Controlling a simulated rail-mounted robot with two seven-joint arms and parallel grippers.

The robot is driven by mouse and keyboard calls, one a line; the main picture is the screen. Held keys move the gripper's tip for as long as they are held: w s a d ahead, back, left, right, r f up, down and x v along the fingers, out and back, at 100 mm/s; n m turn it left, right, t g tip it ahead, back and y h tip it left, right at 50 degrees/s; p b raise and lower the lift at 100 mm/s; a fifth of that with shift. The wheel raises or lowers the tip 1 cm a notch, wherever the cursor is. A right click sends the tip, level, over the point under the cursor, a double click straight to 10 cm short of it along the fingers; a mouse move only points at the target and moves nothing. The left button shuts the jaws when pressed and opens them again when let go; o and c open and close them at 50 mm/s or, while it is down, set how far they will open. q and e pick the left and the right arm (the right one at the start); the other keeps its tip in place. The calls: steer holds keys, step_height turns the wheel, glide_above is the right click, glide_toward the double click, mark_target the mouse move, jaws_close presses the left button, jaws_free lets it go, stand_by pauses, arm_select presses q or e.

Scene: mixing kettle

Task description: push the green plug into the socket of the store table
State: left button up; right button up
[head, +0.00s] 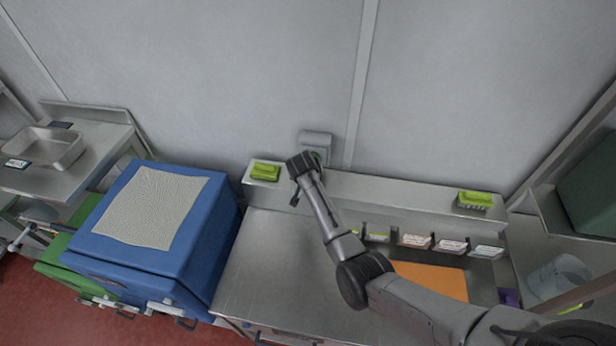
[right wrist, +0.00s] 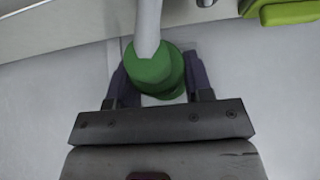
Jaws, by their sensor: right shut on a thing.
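The green plug (right wrist: 155,72) is between the two fingers of my right gripper (right wrist: 158,84), with a thick pale cable (right wrist: 148,25) running from it. My right gripper (head: 303,168) is shut on the plug. In the head view it is at the wall, just below and in front of the grey socket box (head: 316,138), and hides most of the plug. In the right wrist view a pale surface shows behind the plug. I cannot tell how far the plug sits in the socket. My left gripper is out of view.
A steel table (head: 262,262) with a raised back shelf (head: 355,184) runs below the socket. A green block (head: 265,172) lies on the shelf left of the gripper, another (head: 475,198) at the right. A blue cabinet (head: 190,250) stands at left. Labelled containers (head: 414,241) line the shelf front.

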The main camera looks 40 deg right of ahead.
steer(key=shift+w+d, duration=0.2)
steer(key=shift+d, duration=0.1)
stand_by(0.6)
steer(key=o, duration=1)
steer(key=o, duration=0.5)
steer(key=shift+c, duration=0.2)
steer(key=shift+p+v, duration=0.8)
steer(key=shift+p, duration=0.15)
steer(key=shift+p+v, duration=1.45)
steer(key=shift+p, duration=0.45)
steer(key=shift+p+v, duration=1.3)
